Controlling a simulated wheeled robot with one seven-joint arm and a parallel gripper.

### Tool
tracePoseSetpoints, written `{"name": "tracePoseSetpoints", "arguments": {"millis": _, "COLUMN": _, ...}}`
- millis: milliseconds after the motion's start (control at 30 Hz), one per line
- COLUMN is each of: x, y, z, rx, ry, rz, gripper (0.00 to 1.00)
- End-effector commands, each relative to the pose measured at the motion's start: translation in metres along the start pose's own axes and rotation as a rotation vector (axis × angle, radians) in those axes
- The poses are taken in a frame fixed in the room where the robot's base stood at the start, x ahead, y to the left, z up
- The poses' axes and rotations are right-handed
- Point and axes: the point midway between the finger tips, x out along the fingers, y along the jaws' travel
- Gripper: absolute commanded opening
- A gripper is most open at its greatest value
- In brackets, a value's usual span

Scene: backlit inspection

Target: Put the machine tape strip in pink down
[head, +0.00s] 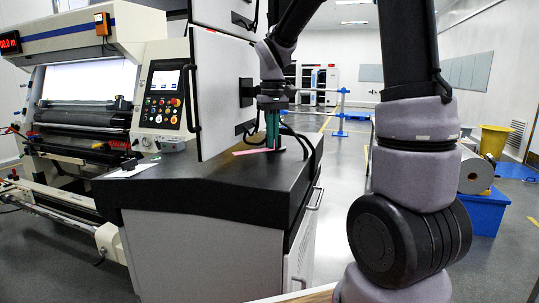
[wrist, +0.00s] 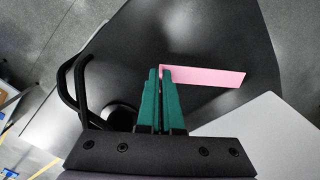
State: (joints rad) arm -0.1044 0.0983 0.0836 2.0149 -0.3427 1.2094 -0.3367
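The pink machine tape strip (head: 253,151) is at the dark top of the machine cabinet (head: 220,172) in the head view. In the wrist view the strip (wrist: 208,75) runs to the right from my fingertips. My gripper (head: 272,148) points down over the cabinet top with its green fingers close together. In the wrist view the gripper (wrist: 160,70) is closed on the strip's left end, with a narrow gap between the fingers. The strip is at or just above the surface; I cannot tell whether it touches.
A control panel (head: 163,96) stands left of the cabinet top. A white paper (head: 131,170) lies at the top's left end. Black curved bars (wrist: 75,88) stand left of my gripper in the wrist view. The front part of the top is clear.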

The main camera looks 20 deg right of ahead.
Motion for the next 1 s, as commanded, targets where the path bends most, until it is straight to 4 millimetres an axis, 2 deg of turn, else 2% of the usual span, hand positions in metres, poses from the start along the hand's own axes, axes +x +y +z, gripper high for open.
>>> {"name": "tracePoseSetpoints", "arguments": {"millis": 333, "x": 0.04, "y": 0.0, "z": 0.0, "rx": -0.001, "ry": -0.001, "rz": -0.001, "gripper": 0.0}}
{"name": "tracePoseSetpoints", "arguments": {"millis": 733, "x": 0.046, "y": 0.0, "z": 0.0, "rx": 0.0, "ry": 0.0, "rz": -0.001, "gripper": 0.0}}
{"name": "tracePoseSetpoints", "arguments": {"millis": 767, "x": 0.046, "y": 0.0, "z": 0.0, "rx": 0.0, "ry": 0.001, "rz": -0.001, "gripper": 0.1}}
{"name": "tracePoseSetpoints", "arguments": {"millis": 800, "x": 0.045, "y": 0.0, "z": 0.0, "rx": 0.0, "ry": 0.001, "rz": -0.001, "gripper": 0.26}}
{"name": "tracePoseSetpoints", "arguments": {"millis": 833, "x": 0.045, "y": 0.0, "z": 0.0, "rx": 0.0, "ry": 0.001, "rz": -0.001, "gripper": 0.33}}
{"name": "tracePoseSetpoints", "arguments": {"millis": 1000, "x": 0.045, "y": 0.0, "z": 0.0, "rx": 0.0, "ry": 0.001, "rz": 0.0, "gripper": 0.33}}
